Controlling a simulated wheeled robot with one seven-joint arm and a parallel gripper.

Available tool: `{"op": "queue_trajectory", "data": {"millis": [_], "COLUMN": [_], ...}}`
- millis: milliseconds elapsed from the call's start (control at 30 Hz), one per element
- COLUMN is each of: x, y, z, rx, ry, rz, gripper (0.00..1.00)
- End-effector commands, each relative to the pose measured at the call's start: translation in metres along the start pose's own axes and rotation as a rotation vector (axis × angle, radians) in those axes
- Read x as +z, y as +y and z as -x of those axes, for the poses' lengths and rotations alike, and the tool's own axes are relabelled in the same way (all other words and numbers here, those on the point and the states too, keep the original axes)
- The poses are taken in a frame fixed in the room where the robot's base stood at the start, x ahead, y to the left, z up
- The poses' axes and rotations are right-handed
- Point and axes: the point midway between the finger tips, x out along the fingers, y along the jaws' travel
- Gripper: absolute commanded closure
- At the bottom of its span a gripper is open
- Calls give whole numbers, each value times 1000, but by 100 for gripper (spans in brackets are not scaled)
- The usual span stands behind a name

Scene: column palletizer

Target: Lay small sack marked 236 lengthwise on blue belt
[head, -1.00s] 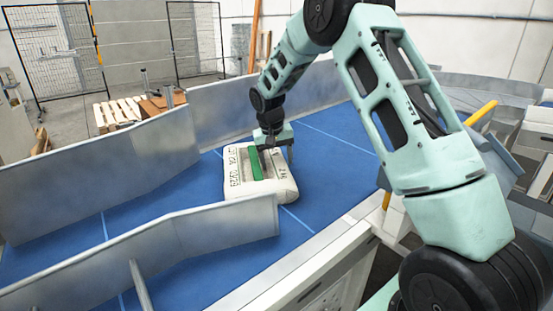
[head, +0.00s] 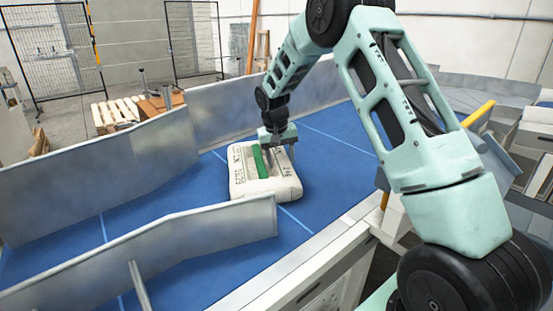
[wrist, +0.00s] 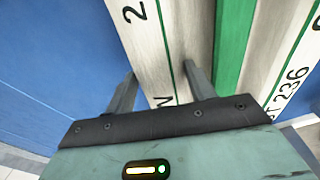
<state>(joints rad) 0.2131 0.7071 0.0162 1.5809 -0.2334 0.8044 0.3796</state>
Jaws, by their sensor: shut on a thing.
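The small sack (head: 265,188) is off-white with green stripes and dark print, and it is at the blue belt (head: 190,193) in the head view. In the wrist view the sack (wrist: 155,50) fills much of the upper part, and the print on its right side reads 236. My gripper (head: 277,152) points down at the sack. In the wrist view its two fingers (wrist: 160,85) stand on either side of a pale strip of the sack, and it is shut on the sack. Whether the sack's underside touches the belt cannot be told.
Metal side guards run along the belt, one behind (head: 100,175) and one in front (head: 200,230) of the sack. A pallet (head: 115,113) and a mesh fence (head: 55,50) stand beyond. The belt is bare to the left of the sack.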

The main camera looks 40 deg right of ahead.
Motion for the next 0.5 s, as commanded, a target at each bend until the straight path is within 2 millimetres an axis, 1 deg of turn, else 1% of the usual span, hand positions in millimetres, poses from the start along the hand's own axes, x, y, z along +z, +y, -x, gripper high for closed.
{"op": "queue_trajectory", "data": {"millis": [33, 500], "x": [-3, -14], "y": [7, 32], "z": [1, -1], "rx": [4, 5], "ry": [5, 5], "rz": [-4, -5], "gripper": [82, 82]}}
